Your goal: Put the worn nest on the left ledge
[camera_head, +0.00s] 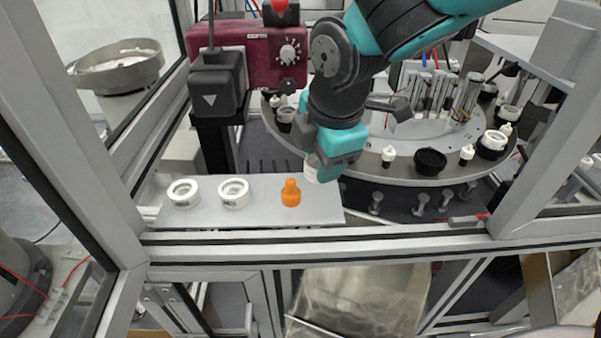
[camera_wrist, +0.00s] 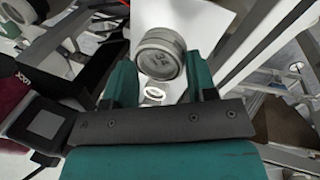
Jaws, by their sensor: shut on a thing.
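My gripper (camera_head: 322,172) is shut on a round white nest (camera_head: 311,171), above the right end of the pale left ledge (camera_head: 262,196). In the wrist view the nest (camera_wrist: 161,53) sits tilted between the two fingers of my gripper (camera_wrist: 161,64), its marked round face visible. I cannot make out wear on it. Two white ring-shaped nests stand on the ledge, one at the far left (camera_head: 184,193) and one nearer the middle (camera_head: 233,193). The ledge also shows behind the held nest in the wrist view (camera_wrist: 213,25).
An orange cap-like part (camera_head: 291,194) stands on the ledge, left of my gripper. A round turntable (camera_head: 400,171) with white nests and a black nest (camera_head: 430,161) lies to the right. A maroon device (camera_head: 250,52) rises behind the ledge. A frame rail (camera_head: 330,237) runs along the front.

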